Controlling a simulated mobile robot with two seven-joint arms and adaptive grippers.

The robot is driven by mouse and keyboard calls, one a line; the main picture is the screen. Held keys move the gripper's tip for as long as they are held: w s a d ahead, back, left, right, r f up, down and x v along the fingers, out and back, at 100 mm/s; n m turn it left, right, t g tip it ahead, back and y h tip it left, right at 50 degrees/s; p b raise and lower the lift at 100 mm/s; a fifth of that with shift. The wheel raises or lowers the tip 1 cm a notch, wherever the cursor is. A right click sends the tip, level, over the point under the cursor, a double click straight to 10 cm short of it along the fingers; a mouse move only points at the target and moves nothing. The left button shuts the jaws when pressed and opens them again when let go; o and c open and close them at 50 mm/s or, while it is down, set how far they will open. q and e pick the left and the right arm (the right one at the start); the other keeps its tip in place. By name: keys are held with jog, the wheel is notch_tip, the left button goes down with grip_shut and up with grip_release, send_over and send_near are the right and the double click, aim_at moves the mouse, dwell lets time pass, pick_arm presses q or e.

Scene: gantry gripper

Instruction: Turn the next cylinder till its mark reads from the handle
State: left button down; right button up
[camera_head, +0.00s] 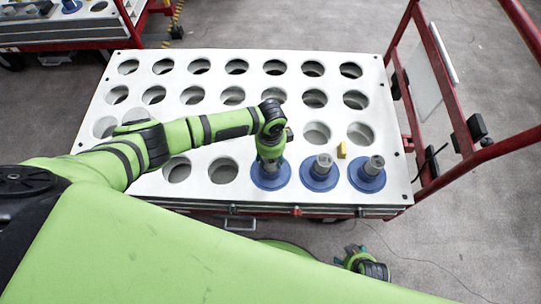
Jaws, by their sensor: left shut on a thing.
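Three cylinders with blue round flanges and grey tops stand in the front row of the white holed plate (205,112). My left gripper (270,168) comes from above and is shut on the left one of them, the held cylinder (270,184). The gripper hides most of its top, and I cannot read its mark. The middle cylinder (319,176) and the right cylinder (367,176) stand free beside it, upright. Their marks are too small to read. The red cart handle (508,150) is at the right.
A small yellow block (341,150) sits on the plate behind the middle and right cylinders. The other holes appear empty. A second red cart (80,40) stands at the back left. Grey floor lies open behind the plate. My green body covers the front.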

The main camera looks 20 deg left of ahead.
pick_arm(q)
jog(key=shift+m, duration=0.3)
jog(key=c, duration=0.5)
grip_release()
notch_tip(320, 180, up, 12)
jog(key=shift+r, duration=0.1)
